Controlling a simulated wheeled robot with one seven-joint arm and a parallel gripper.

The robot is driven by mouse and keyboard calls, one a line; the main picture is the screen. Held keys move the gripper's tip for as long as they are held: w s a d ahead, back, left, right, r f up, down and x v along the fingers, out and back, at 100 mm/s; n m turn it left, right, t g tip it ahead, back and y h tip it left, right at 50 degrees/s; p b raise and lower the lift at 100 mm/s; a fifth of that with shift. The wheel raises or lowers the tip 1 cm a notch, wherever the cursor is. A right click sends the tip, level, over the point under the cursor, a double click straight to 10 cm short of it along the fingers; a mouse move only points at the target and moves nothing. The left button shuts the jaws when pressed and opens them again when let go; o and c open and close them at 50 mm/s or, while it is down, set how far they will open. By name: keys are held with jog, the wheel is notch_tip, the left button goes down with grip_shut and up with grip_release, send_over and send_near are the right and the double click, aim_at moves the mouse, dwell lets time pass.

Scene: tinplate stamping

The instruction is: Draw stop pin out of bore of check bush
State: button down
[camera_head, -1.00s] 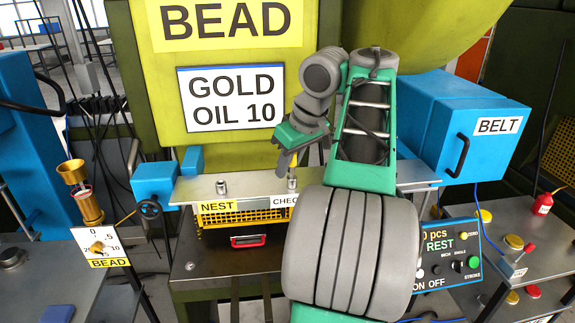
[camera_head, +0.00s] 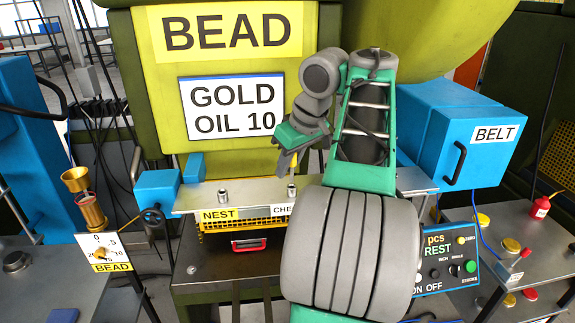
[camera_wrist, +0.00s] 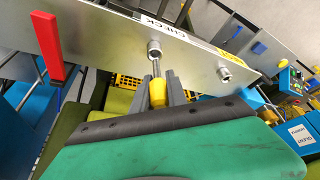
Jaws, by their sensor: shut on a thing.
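The check bush (camera_wrist: 154,51) is a short metal collar on a grey plate, under the CHECK label. It also shows in the head view (camera_head: 291,190), below my gripper (camera_head: 287,166). In the wrist view my gripper (camera_wrist: 167,88) is shut on the stop pin's yellow grip (camera_wrist: 158,93). The pin's thin metal shank (camera_wrist: 157,70) runs from the grip toward the bush. Its end meets the bush in the picture; I cannot tell whether the tip is in the bore or just clear of it. In the head view the pin is mostly hidden.
A second bush (camera_head: 222,196) stands on the plate by the NEST label (camera_head: 219,215). A red handle (camera_wrist: 56,68) rises near the plate in the wrist view. A blue BELT box (camera_head: 470,135) is at right, and a BEAD dial (camera_head: 105,252) at left.

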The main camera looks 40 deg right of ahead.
notch_tip(320, 180, up, 4)
jog(key=p, duration=0.4)
